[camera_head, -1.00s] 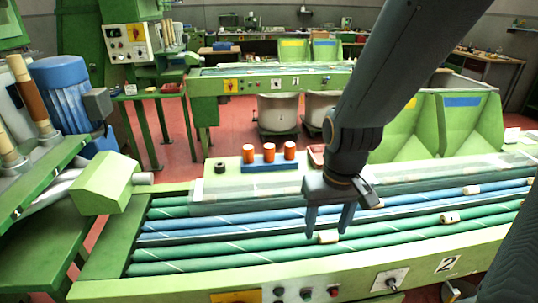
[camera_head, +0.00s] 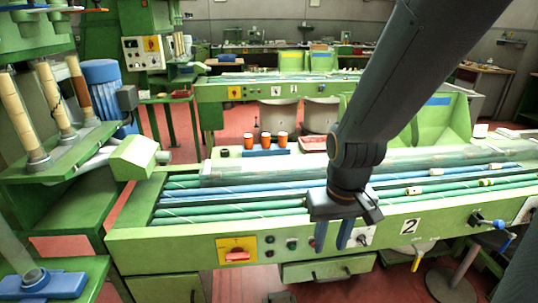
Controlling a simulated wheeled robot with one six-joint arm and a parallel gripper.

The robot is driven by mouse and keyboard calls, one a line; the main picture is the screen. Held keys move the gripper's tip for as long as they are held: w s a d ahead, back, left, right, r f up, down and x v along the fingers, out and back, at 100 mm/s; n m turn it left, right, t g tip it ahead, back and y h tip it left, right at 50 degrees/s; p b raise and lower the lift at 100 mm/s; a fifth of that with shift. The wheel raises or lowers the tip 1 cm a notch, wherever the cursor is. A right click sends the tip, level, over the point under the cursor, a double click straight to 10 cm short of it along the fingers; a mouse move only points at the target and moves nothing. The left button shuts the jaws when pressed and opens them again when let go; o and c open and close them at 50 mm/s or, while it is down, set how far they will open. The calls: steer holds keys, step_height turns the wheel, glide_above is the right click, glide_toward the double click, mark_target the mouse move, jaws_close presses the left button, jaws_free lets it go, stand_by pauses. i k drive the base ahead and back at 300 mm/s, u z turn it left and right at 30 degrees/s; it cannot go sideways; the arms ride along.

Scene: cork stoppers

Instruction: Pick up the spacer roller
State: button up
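Long green and blue rollers (camera_head: 240,197) lie across the green machine bed in front of me. Several small pale cylinders rest on them, one at the right of my arm (camera_head: 413,190), another farther right (camera_head: 487,182) and one farther back (camera_head: 437,172). I cannot tell which thing is the spacer roller. My gripper (camera_head: 332,240) points down with its two fingers apart and nothing between them. Its fingertips overlap the machine's front panel in the picture, right of centre. My arm hides part of the rollers behind it.
Orange cylinders stand on a blue tray (camera_head: 265,151) behind the rollers, with a dark round piece (camera_head: 224,152) to their left. The front panel (camera_head: 190,258) carries switches and knobs. A blue-handled valve (camera_head: 488,221) sticks out at right.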

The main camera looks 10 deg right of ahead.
mark_target(265, 137)
steer(key=k, duration=0.3)
steer(key=z, duration=0.85)
steer(key=i, duration=0.55)
steer(key=u, duration=0.8)
steer(key=i, duration=0.5)
steer(key=u, duration=0.05)
